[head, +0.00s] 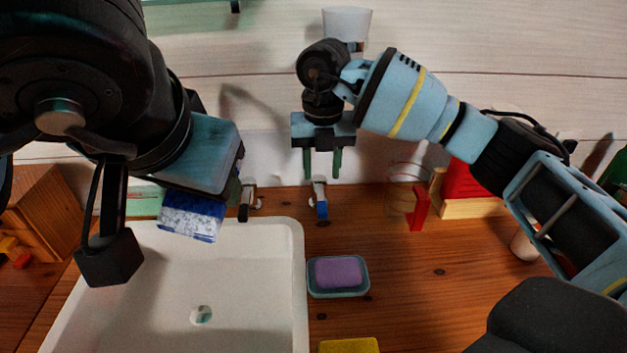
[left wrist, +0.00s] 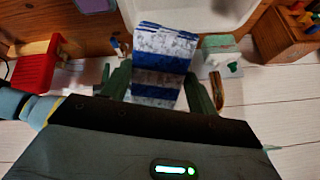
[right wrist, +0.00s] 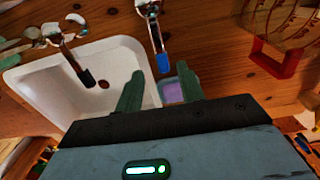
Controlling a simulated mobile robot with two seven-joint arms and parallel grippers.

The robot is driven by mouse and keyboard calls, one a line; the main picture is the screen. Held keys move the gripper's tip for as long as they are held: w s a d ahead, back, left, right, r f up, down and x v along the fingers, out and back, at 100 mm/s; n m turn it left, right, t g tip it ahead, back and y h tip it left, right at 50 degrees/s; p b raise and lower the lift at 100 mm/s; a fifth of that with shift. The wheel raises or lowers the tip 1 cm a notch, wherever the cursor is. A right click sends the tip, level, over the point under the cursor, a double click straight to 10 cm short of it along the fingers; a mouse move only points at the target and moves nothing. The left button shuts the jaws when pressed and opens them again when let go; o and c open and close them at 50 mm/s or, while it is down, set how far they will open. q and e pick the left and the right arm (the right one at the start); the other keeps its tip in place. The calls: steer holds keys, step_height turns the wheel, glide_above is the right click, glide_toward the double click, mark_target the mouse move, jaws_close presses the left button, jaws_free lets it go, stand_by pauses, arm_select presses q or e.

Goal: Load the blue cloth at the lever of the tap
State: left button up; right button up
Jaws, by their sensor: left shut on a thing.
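The blue-and-white patterned cloth (head: 191,217) hangs folded from my left gripper (left wrist: 158,75), above the back left of the white sink. In the left wrist view the cloth (left wrist: 160,62) fills the gap between the fingers. Behind the sink's rim are two chrome fittings: one with a dark end (head: 246,208) and one, the likely lever, with a blue end (head: 321,208). My right gripper (head: 322,176) is open and empty, pointing down just above the blue-ended one. In the right wrist view the blue end (right wrist: 162,62) shows beyond the fingers, not visibly gripped.
The white sink (head: 296,290) takes up the left of the wooden counter. A purple soap (head: 338,272) in a blue dish and a yellow sponge (head: 348,346) lie to its right. A red-handled glass item (head: 417,207) stands behind right. A wooden box (head: 40,212) stands left.

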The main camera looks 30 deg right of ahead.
mark_target(322, 200)
steer(key=shift+s+f, duration=0.15)
steer(key=shift+f, duration=3.5)
jaws_close()
